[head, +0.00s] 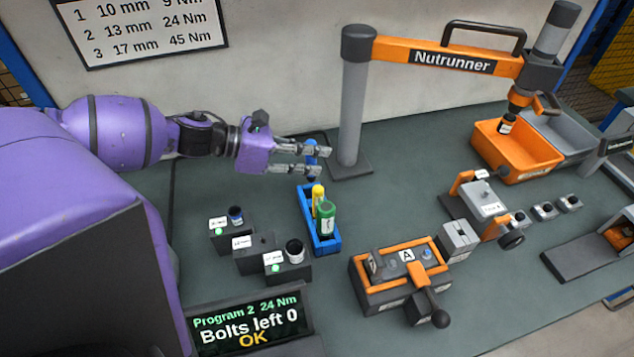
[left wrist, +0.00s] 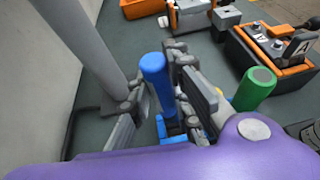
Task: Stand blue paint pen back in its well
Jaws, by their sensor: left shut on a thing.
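The blue paint pen (head: 311,157) is upright between the fingers of my left gripper (head: 312,160), which is shut on it. The pen also shows in the left wrist view (left wrist: 154,75), between the fingers (left wrist: 158,105). The blue pen holder (head: 326,243) stands on the bench just below and in front of the gripper. A yellow pen (head: 318,193) and a green pen (head: 327,217) stand in the holder's middle and near parts. The pen is over or at the holder's far end; whether its lower end is inside a well I cannot tell. My right gripper is not in view.
A grey post (head: 353,110) with the orange nutrunner arm rises close to the right of my left gripper. Socket blocks (head: 262,253) stand left of the holder. A clamp fixture (head: 390,283) and an orange bin (head: 515,150) are to the right.

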